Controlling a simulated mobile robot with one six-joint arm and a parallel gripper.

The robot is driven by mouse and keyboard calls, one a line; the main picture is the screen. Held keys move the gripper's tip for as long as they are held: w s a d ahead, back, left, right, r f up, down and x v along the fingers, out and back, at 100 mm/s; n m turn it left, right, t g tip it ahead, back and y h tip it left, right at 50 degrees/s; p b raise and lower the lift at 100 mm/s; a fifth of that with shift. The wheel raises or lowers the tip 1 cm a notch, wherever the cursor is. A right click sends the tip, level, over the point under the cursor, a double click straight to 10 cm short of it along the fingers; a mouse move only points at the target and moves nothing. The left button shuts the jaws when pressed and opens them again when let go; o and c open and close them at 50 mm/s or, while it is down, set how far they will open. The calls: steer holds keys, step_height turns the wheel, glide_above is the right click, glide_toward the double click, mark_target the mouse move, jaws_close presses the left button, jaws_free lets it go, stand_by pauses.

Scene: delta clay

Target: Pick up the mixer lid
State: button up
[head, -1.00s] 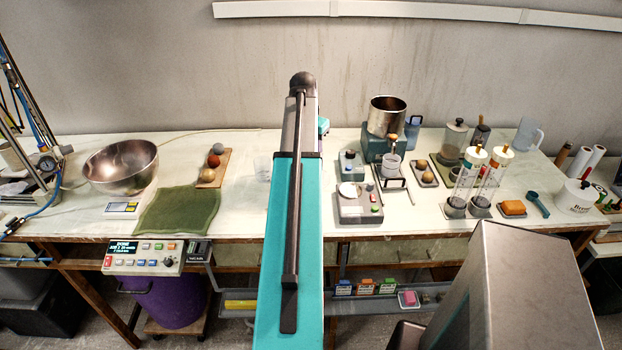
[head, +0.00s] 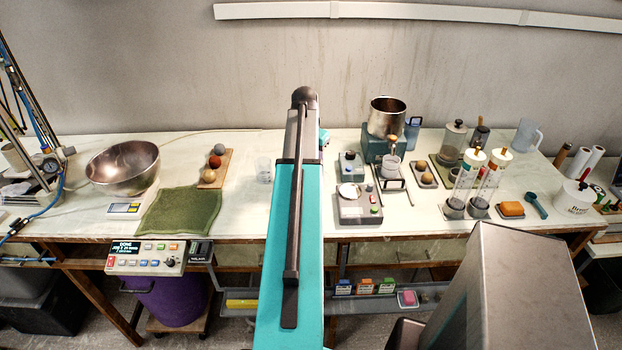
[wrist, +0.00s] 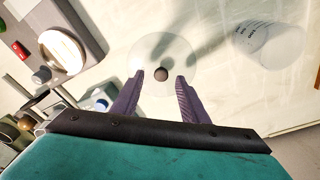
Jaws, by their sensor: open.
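The mixer lid appears to be the clear round disc (wrist: 178,62) with a small dark knob (wrist: 160,74) at its middle, lying on the pale worktop in the wrist view. My gripper (wrist: 160,78) is open, with its two purple fingers apart and the tips over the near part of the disc, one either side of the knob. Nothing is held. I cannot tell the height of the fingertips above the lid. In the head view my arm hides the lid and the fingers.
A clear beaker (head: 264,170) stands left of my arm; it also shows in the wrist view (wrist: 268,43). A grey scale-like device (head: 358,208) and a teal mixer base with a steel pot (head: 387,118) stand to the right. A green mat (head: 180,211) lies to the left.

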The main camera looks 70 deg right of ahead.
steer(key=shift+d+f, duration=0.15)
steer(key=shift+f, duration=1.05)
jaws_close()
